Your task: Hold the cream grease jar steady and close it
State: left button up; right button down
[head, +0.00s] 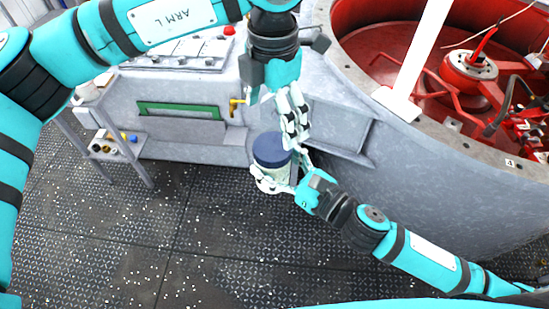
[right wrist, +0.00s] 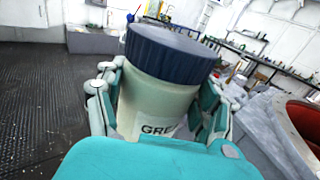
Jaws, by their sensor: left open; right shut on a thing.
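The cream grease jar (head: 268,173) is held upright off the deck by my right gripper (head: 282,177), whose fingers are around its body. The jar (right wrist: 156,104) fills the middle of the right wrist view, with part of its label showing. A dark blue lid (head: 271,149) sits on top of the jar; the lid also shows in the right wrist view (right wrist: 172,53). I cannot tell how tightly it is on. My left gripper (head: 293,118) is open and empty, pointing down just above and right of the lid. It appears apart from the lid.
A large grey round housing (head: 440,165) with a red interior stands at the right. A grey bench (head: 190,85) with a green-framed slot (head: 180,110) is behind. A small shelf (head: 115,148) holds small parts at the left.

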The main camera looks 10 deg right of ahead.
aim_at(273, 146)
pick_arm(q)
jog(key=shift+f, duration=4.05)
jog(key=c, duration=1.3)
jog(key=o, duration=1.4)
notch_tip(273, 146, up, 12)
jog(key=shift+r, duration=0.1)
